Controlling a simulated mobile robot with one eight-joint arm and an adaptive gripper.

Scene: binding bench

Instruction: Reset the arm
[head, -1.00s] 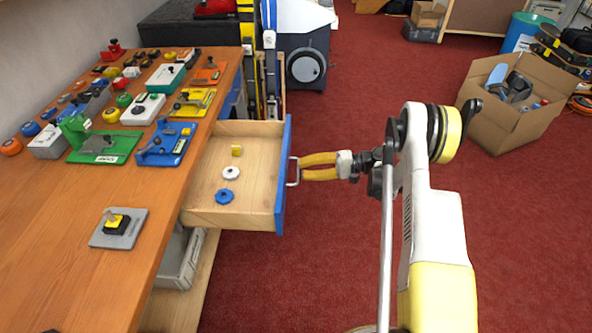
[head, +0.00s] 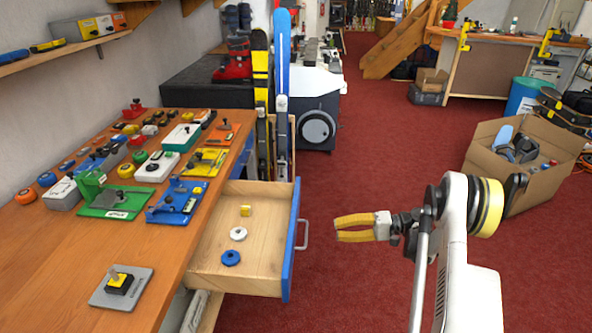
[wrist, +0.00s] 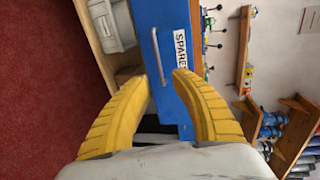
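My gripper (head: 338,228) has yellow fingers and is in front of the drawer in the head view, to the right of its handle and clear of it. In the wrist view the fingers (wrist: 163,80) are apart with nothing between them. The blue-fronted drawer (head: 291,245) is pulled out from the bench. It holds a yellow piece (head: 245,210), a white round piece (head: 238,234) and a blue round piece (head: 231,258). Its metal handle (head: 303,234) is free of my fingers. The wrist view shows the blue front with a "SPARE" label (wrist: 181,48).
The wooden bench (head: 60,270) carries several coloured fixtures and a grey plate with a black-and-yellow block (head: 120,285). Skis (head: 282,90) stand behind the drawer. A cardboard box (head: 510,180) sits on the right. Red carpet around my gripper is open.

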